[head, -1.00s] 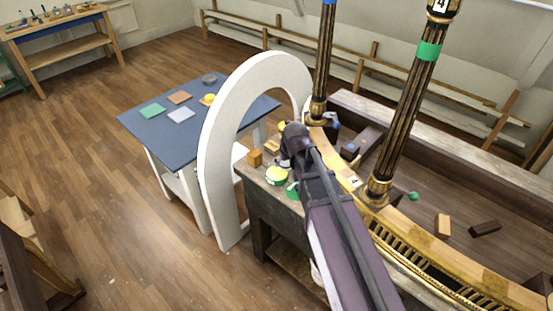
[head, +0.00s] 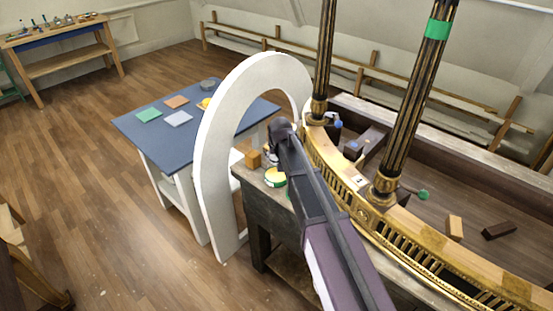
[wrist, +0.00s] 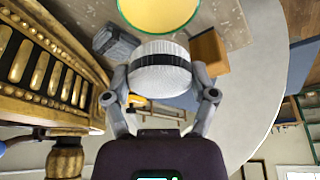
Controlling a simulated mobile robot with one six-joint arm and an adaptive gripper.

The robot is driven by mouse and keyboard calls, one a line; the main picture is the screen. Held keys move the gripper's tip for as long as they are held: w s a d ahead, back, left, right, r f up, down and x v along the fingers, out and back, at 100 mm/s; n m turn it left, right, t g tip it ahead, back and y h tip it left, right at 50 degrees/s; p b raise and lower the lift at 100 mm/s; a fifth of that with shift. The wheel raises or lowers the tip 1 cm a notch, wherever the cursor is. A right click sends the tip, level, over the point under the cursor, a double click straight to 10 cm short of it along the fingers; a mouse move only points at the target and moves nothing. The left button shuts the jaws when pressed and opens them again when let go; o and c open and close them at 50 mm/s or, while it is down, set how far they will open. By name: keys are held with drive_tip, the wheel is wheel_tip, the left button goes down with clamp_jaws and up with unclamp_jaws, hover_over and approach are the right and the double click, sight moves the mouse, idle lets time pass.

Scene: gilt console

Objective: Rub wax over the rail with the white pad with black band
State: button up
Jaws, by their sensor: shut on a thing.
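In the wrist view my gripper (wrist: 160,82) is shut on the white round pad with black band (wrist: 160,66), one finger on each side. An open tin of yellow wax (wrist: 158,12) lies just beyond the pad; I cannot tell whether they touch. In the head view a green-and-yellow tin (head: 275,178) stands on the dark bench, beside my gripper (head: 272,155), which my arm mostly hides. The gilt rail (head: 326,160) curves along the console to the right of my arm. Its carved gold front fills the left of the wrist view (wrist: 50,80).
A white arch (head: 212,165) stands close left of the bench (head: 262,208). An orange-brown block (wrist: 208,50) and a grey block (wrist: 116,42) flank the pad. Dark gilt columns (head: 405,110) rise from the console. A blue table (head: 150,140) with coloured pads stands behind the arch.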

drive_tip(key=shift+f, duration=0.1)
wheel_tip(320, 180, down, 6)
drive_tip(key=b, duration=0.6)
idle(0.3)
drive_tip(key=shift+s+f+b, duration=0.1)
drive_tip(key=shift+f+b, duration=0.35)
drive_tip(key=shift+b, duration=0.15)
idle(2.8)
drive_tip(key=shift+r, duration=0.15)
drive_tip(key=shift+r+p, duration=3.4)
drive_tip(key=shift+p, duration=0.2)
wheel_tip(320, 180, up, 9)
drive_tip(key=p, duration=0.9)
hover_over(276, 174)
drive_tip(key=shift+s+d+r, duration=0.1)
drive_tip(key=shift+s+r, duration=0.05)
drive_tip(key=shift+s, duration=0.1)
